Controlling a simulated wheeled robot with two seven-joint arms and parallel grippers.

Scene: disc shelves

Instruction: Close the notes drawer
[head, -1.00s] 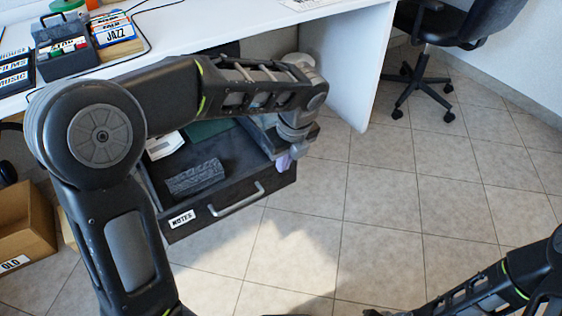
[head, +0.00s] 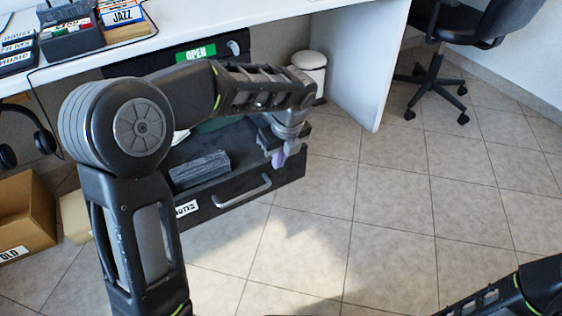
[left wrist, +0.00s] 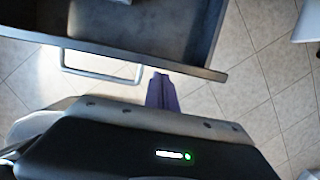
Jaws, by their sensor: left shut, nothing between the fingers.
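The notes drawer (head: 290,178) is dark, stands pulled out below the desk and has a "NOTES" label on its front. Its silver bar handle (head: 243,193) is on the front and also shows in the left wrist view (left wrist: 100,73). My left gripper (head: 279,157) is shut and empty at the drawer's front edge, near its right end. In the left wrist view its purple-grey fingertips (left wrist: 161,90) are beside the front, right of the handle. I cannot tell whether they touch it. My arm hides part of the drawer. My right gripper is out of view.
A grey block (head: 199,170) lies in the drawer. A dark unit with a green "OPEN" sign (head: 195,53) is under the white desk (head: 330,12). A white bin (head: 309,70), cardboard box (head: 25,215) and office chair (head: 440,60) stand around. The tiled floor before the drawer is clear.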

